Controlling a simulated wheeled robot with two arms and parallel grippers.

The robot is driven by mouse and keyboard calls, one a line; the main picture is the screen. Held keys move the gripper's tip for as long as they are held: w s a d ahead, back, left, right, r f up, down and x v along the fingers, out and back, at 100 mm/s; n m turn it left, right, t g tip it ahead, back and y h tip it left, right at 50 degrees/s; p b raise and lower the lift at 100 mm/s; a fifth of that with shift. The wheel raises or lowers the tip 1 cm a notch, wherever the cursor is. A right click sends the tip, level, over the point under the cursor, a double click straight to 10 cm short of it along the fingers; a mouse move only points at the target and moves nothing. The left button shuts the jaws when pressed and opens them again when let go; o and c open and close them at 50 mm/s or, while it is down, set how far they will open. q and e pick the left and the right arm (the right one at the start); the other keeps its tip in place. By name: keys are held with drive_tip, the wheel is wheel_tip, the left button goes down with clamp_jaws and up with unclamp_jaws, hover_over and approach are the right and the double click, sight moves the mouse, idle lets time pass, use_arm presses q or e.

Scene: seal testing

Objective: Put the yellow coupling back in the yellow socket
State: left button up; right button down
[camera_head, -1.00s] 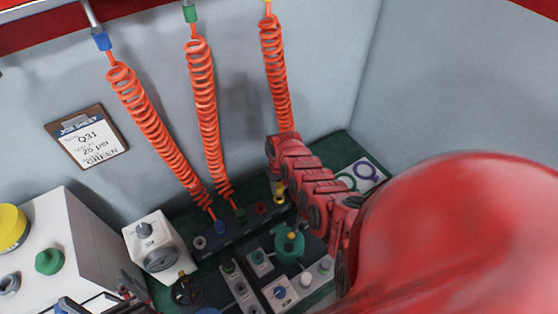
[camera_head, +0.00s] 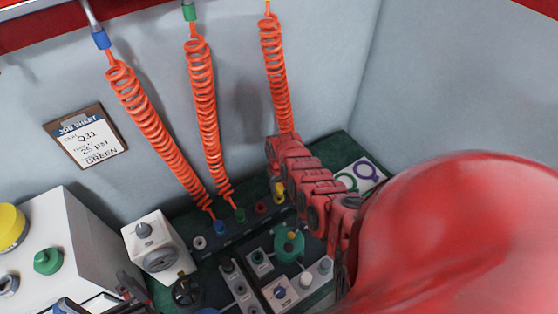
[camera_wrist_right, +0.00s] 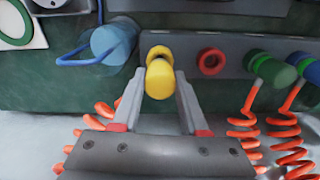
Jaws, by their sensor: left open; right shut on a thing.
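The yellow coupling (camera_wrist_right: 159,82) is between the fingers of my right gripper (camera_wrist_right: 158,92), which is shut on it. The yellow socket (camera_wrist_right: 158,52) shows as a yellow ring just behind the coupling, in the grey manifold. The coupling overlaps the ring's lower part; I cannot tell whether it is seated. In the head view my right gripper (camera_head: 277,174) points down at the manifold's right end, with yellow (camera_head: 279,198) showing below it. My left gripper (camera_head: 132,287) is open and apart at the lower left.
An empty red socket (camera_wrist_right: 211,62) is next to the yellow one. Green (camera_wrist_right: 271,68) and blue (camera_wrist_right: 310,68) couplings sit on the manifold to its right. A light-blue cylinder (camera_wrist_right: 112,42) stands close on the left. Orange coiled hoses (camera_head: 203,95) hang above.

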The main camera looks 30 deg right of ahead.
drive_tip(key=shift+f+b, duration=0.95)
drive_tip(key=shift+f, duration=0.2)
drive_tip(key=shift+c, duration=1.8)
unclamp_jaws()
drive_tip(key=shift+r, duration=1.25)
wheel_tip(320, 180, up, 9)
drive_tip(key=shift+w+f+b, duration=0.1)
drive_tip(key=shift+f+b, duration=0.05)
drive_tip(key=shift+b, duration=0.8)
wheel_tip(320, 180, up, 6)
drive_tip(key=p, duration=0.4)
